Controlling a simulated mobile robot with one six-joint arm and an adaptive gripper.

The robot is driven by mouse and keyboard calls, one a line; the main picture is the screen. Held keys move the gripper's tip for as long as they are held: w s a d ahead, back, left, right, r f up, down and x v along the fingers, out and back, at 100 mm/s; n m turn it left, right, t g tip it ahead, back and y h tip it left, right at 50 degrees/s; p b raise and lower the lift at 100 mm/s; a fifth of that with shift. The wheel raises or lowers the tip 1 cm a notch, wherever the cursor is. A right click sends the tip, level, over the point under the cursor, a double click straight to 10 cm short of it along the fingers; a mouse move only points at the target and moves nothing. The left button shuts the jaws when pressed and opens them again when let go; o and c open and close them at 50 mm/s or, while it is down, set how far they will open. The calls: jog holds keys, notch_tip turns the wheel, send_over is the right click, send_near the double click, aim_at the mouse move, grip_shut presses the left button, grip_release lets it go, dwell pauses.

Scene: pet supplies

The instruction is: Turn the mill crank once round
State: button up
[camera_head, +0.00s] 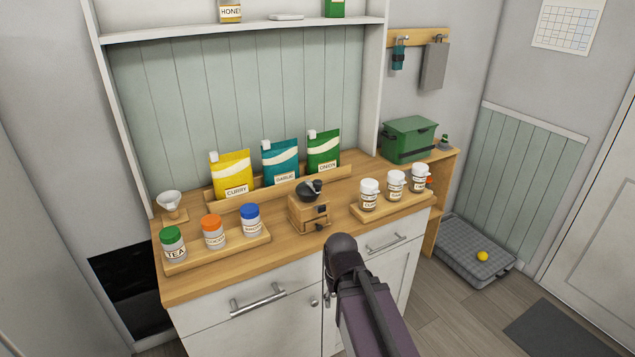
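The mill (309,213) is a small wooden box with a dark top and a little drawer front. It stands upright on the wooden counter (287,230), between two low racks of jars. Its dark crank (313,187) is on top; at this size its exact direction is hard to tell. My dark arm reaches up from the bottom of the picture, with a rounded joint in front of the cabinet, below and right of the mill. My gripper does not show, and nothing of mine is seen touching the mill or crank.
A left rack (220,254) holds jars with green, orange and blue lids; a right rack (395,210) holds white-lidded jars. Yellow, teal and green pouches (281,162) stand behind the mill. A green box (409,140) sits at right. Little bare counter lies before the mill.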

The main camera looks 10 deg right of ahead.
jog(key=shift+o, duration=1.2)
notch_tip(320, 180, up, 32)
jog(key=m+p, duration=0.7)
jog(key=p, duration=2.5)
send_over(318, 181)
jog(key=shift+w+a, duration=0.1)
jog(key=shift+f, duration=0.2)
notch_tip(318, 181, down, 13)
jog(key=b, duration=1.3)
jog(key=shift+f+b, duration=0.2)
jog(key=shift+b, duration=0.2)
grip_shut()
